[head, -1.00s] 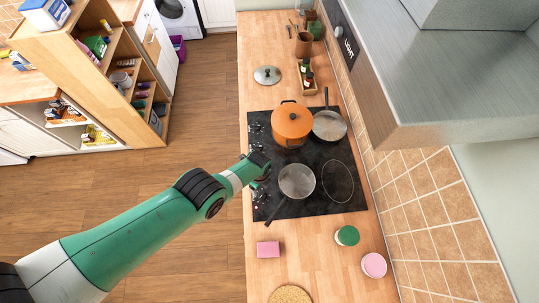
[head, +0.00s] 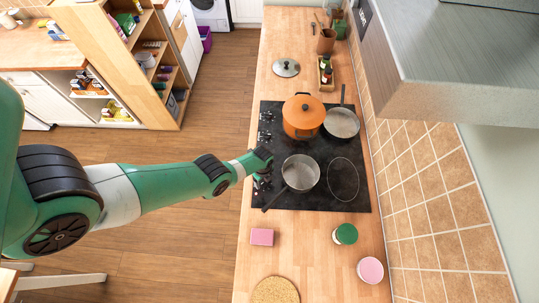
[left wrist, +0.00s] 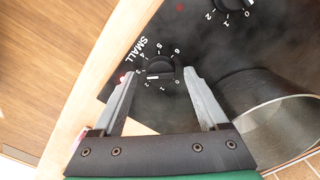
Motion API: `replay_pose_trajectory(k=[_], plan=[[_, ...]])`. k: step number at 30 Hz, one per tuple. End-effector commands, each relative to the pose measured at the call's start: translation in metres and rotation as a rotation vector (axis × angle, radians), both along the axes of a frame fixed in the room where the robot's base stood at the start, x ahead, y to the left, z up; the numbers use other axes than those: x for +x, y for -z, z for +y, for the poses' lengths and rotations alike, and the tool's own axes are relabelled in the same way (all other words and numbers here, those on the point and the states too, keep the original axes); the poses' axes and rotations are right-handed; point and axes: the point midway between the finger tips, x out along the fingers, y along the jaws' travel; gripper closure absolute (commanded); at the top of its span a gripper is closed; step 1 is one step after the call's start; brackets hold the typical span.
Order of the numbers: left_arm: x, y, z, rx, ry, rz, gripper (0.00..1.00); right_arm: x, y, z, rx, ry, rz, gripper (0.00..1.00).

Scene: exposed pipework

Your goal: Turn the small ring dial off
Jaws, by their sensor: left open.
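The small ring dial (left wrist: 160,68) is a black knob on the hob's front strip, with "SMALL" printed beside it and white numbers around it. My left gripper (left wrist: 160,76) is open, with its two grey fingers on either side of this dial. I cannot tell whether either finger touches it, nor read its exact setting. In the head view my left gripper (head: 262,165) is at the hob's left edge, beside the grey saucepan (head: 300,172), and hides part of the dial row. My right gripper is not in view.
The black hob (head: 343,190) also carries an orange pot (head: 302,117) and a frying pan (head: 341,123). The saucepan's handle points toward the front left, near my gripper. Another dial (left wrist: 232,4) is farther along the strip. A pink sponge (head: 262,237) lies on the counter.

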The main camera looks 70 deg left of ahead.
Motion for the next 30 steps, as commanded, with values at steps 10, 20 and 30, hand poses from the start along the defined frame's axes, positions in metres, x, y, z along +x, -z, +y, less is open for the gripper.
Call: replay_pose_trajectory(k=[10, 20, 30], plan=[[0.0, 0.0102, 0.0004, 0.0, -0.001, -0.001, 0.24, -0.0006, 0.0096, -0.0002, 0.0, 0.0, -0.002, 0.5], [0.0001, 0.0102, 0.0003, 0.0, 0.0, -0.001, 0.72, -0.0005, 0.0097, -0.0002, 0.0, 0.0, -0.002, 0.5], [0.0001, 0.0102, 0.0002, 0.0, -0.003, 0.0, 1.0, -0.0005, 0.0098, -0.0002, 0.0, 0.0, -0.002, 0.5]])
